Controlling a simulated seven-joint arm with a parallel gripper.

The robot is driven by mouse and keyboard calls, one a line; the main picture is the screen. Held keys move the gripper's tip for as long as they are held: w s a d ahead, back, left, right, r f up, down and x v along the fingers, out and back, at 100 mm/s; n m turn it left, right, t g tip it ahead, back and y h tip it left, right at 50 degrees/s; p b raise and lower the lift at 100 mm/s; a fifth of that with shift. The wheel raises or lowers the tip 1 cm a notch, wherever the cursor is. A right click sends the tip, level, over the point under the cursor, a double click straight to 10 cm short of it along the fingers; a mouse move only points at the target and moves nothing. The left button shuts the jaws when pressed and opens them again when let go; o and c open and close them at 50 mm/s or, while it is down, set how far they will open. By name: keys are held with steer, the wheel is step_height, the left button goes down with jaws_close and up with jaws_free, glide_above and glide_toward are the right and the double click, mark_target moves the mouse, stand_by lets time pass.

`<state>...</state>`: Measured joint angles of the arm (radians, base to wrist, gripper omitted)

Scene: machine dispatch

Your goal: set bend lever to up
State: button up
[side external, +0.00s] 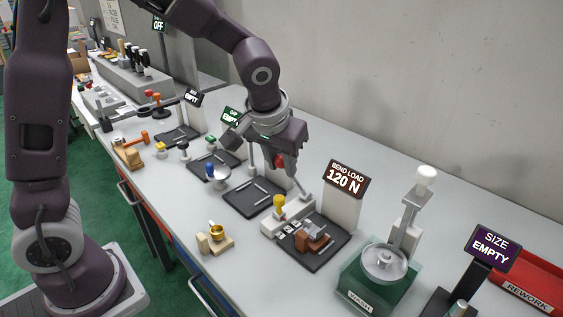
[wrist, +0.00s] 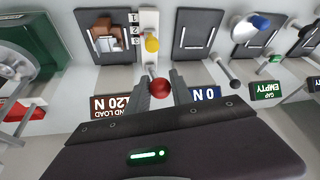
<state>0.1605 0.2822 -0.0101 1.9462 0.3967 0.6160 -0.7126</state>
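The bend station shows a sign reading BEND LOAD 120 N (side external: 345,177), also in the wrist view (wrist: 118,107). A red ball knob (wrist: 160,88), which looks like the bend lever's, sits between the fingertips of my gripper (wrist: 161,82). The fingers appear to touch it on both sides. In the side view the red knob (side external: 279,161) is partly hidden by my gripper (side external: 282,168). A grey rod (side external: 302,190) slopes beneath the gripper; its link to the knob is hidden, so the lever's exact angle is unclear.
A yellow knob (side external: 279,202) on a white block with number plates stands beside the black tray (side external: 320,262) holding a brown workpiece (side external: 311,237). A green WASH unit (side external: 375,285) is right of it. Other trays and knobs line the bench to the left; the wall is behind.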

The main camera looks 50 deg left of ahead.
jaws_close()
stand_by(1.2)
steer(key=shift+w+r+g, duration=0.3)
steer(key=shift+w+g, duration=0.25)
steer(key=shift+w, duration=0.15)
steer(key=shift+w+r+g, duration=0.25)
steer(key=shift+w+g, duration=0.25)
steer(key=shift+w, duration=0.25)
steer(key=shift+w+r+g, duration=0.3)
steer(key=shift+w+g, duration=0.25)
steer(key=shift+w, duration=0.15)
steer(key=shift+w+r, duration=0.15)
steer(key=shift+w, duration=0.85)
steer(key=shift+w+r, duration=0.15)
steer(key=shift+w, duration=0.8)
steer(key=o, duration=0.7)
jaws_free()
steer(key=shift+o, duration=0.2)
